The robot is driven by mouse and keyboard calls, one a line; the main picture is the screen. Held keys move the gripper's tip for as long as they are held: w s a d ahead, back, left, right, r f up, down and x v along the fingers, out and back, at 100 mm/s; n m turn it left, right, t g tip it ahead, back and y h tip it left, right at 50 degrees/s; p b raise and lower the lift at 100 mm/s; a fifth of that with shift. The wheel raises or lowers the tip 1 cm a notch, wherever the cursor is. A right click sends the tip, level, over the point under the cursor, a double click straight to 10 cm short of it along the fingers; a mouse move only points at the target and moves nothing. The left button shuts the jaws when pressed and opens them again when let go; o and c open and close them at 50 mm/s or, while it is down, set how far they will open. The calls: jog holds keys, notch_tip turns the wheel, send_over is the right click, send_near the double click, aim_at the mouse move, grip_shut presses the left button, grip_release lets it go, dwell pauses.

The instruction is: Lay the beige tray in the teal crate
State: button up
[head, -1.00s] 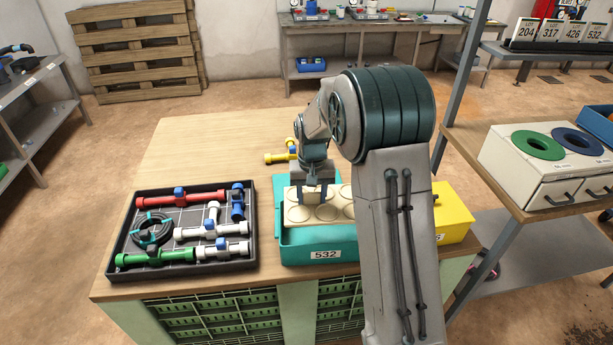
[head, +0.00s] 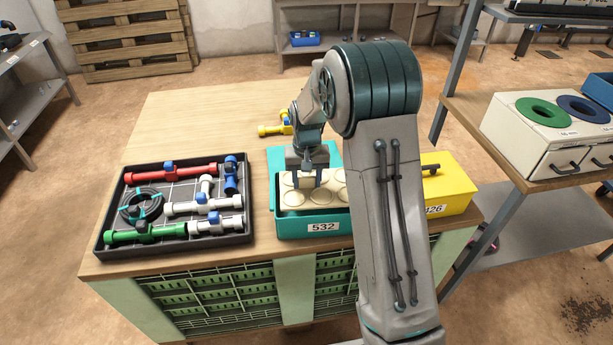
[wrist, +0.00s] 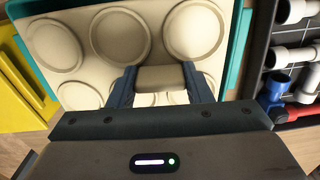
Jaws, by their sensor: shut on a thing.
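The beige tray (head: 292,198) has round shallow wells and a raised grip block in its middle. It appears level and sits within the rim of the teal crate (head: 290,228), which is labelled 532. My gripper (head: 306,182) points down over the crate and is shut on the tray's grip block. In the wrist view the fingers (wrist: 160,88) stand on both sides of that block, and the tray (wrist: 105,38) has teal crate wall (wrist: 238,50) beside it. My arm hides the right end of the tray and crate. I cannot tell whether the tray touches the crate floor.
A black tray (head: 110,240) of pipe fittings stands left of the crate. A yellow box (head: 455,185) labelled 426 is at the right. A yellow fitting (head: 270,130) lies behind the crate. The table's back left (head: 200,115) is clear.

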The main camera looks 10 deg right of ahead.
jog(key=shift+f+b, duration=2.85)
jog(key=shift+f, duration=1.7)
jog(key=o, duration=1.6)
jog(key=shift+c, duration=0.2)
jog(key=shift+r, duration=0.1)
jog(key=shift+r+p, duration=3.6)
jog(key=shift+r, duration=1.85)
